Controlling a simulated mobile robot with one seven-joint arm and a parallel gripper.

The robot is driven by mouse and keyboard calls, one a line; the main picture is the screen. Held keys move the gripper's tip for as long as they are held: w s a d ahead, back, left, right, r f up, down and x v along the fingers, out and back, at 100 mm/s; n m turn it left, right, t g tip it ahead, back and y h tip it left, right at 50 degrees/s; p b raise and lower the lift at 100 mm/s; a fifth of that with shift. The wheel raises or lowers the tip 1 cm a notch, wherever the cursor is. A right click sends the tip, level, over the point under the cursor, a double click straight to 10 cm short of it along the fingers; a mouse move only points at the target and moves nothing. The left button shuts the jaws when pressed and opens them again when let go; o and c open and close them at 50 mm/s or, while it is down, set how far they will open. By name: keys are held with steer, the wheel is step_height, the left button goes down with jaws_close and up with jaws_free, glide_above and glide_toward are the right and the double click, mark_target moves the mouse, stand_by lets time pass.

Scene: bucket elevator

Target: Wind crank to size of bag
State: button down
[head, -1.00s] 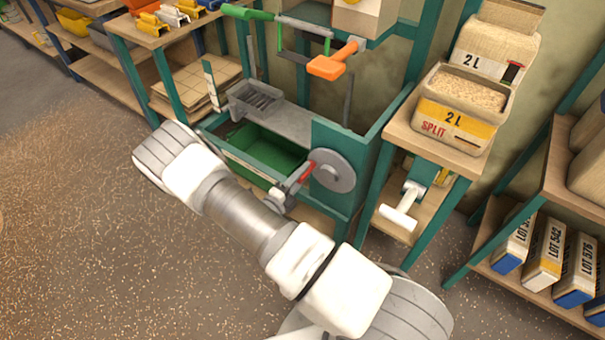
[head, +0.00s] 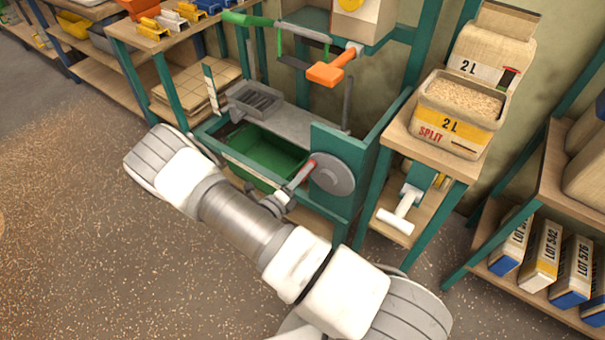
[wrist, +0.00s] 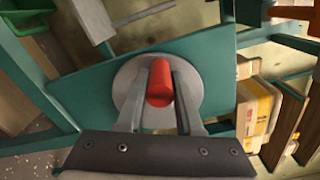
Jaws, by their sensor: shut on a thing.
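The crank is a grey disc (head: 333,176) with a red handle (wrist: 160,83), mounted on the teal side panel of the machine. My gripper (wrist: 158,90) is shut on the red handle, with one finger on each side of it in the wrist view. In the head view the fingertips and most of the handle are small and partly hidden. An open bag marked 2 L and SPLIT (head: 457,113), filled with pale grain, stands on the wooden stand right of the machine. Another 2 L bag (head: 491,53) stands behind it.
A green bin (head: 266,152) sits in the machine's base, with a grey slotted tray (head: 256,101) above. An orange handle (head: 326,74) sticks out higher up. Bags with LOT labels (head: 543,252) fill the right shelf. Grain litters the floor.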

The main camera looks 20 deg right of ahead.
steer(key=shift+r+m, duration=0.6)
steer(key=shift+m, duration=0.1)
steer(key=shift+s+d+r+m+p, duration=0.15)
steer(key=shift+r+m+p, duration=0.1)
steer(key=shift+m+p, duration=0.15)
steer(key=shift+s+d+r+m, duration=0.1)
steer(key=shift+s+r+m, duration=0.1)
steer(key=shift+m, duration=0.35)
steer(key=shift+s+d+r+m, duration=0.1)
steer(key=shift+r+m, duration=0.05)
steer(key=shift+m, duration=0.4)
steer(key=shift+p, duration=0.3)
steer(key=shift+s+r+m, duration=0.1)
steer(key=shift+r+m, duration=0.1)
steer(key=shift+m, duration=0.2)
steer(key=shift+s+d+r+m+p, duration=0.15)
steer(key=shift+s+d+m+p, duration=0.05)
steer(key=shift+m, duration=0.35)
steer(key=shift+s+d+r+m+p, duration=0.1)
steer(key=shift+s+d+m+p, duration=0.1)
steer(key=shift+m, duration=0.35)
